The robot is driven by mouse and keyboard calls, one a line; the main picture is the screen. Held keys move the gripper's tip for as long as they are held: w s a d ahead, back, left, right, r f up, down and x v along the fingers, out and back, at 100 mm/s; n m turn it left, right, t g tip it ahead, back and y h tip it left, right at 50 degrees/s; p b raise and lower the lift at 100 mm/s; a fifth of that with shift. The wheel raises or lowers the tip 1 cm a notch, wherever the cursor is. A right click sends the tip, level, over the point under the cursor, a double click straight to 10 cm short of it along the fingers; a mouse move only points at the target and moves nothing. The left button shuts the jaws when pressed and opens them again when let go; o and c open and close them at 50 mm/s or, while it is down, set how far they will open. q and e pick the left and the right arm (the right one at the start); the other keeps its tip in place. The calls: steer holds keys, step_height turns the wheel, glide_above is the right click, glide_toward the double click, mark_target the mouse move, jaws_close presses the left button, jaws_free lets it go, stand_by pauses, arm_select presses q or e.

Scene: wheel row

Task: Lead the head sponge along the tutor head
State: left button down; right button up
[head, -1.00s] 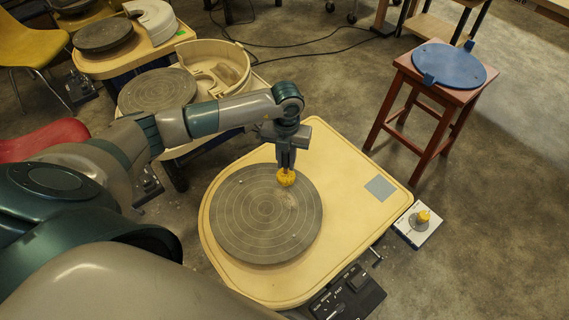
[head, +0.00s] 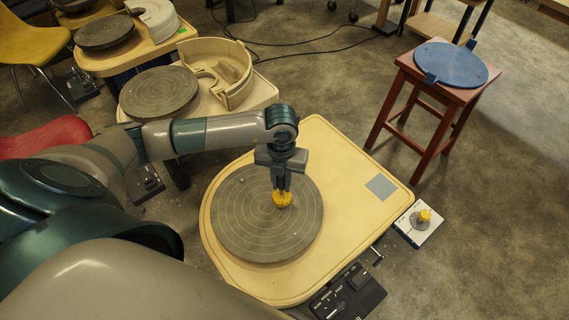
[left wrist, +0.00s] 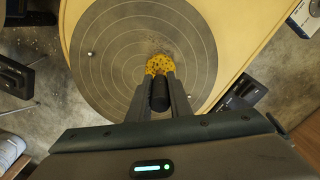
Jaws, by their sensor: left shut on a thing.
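The grey wheel head (head: 245,225), which I take as the tutor head, is a round disc with concentric rings on the cream wheel table. The sponge is just up and right of the disc's middle in the head view. In the left wrist view the sponge (left wrist: 160,63) shows between the fingertips, over the ringed disc (left wrist: 110,45). I cannot tell for sure whether the sponge touches the disc. My right gripper is not in view.
The cream table (head: 335,165) has a grey square patch (head: 381,188). A white box with a yellow-topped thing (head: 424,216) stands at its right. A dark pedal unit (head: 348,294) is in front. A blue disc (head: 450,65) lies on a red-brown stool. Other wheels stand behind left.

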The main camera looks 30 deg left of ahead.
arm_select(q)
steer(key=shift+f, duration=0.6)
steer(key=shift+f, duration=0.25)
stand_by(0.4)
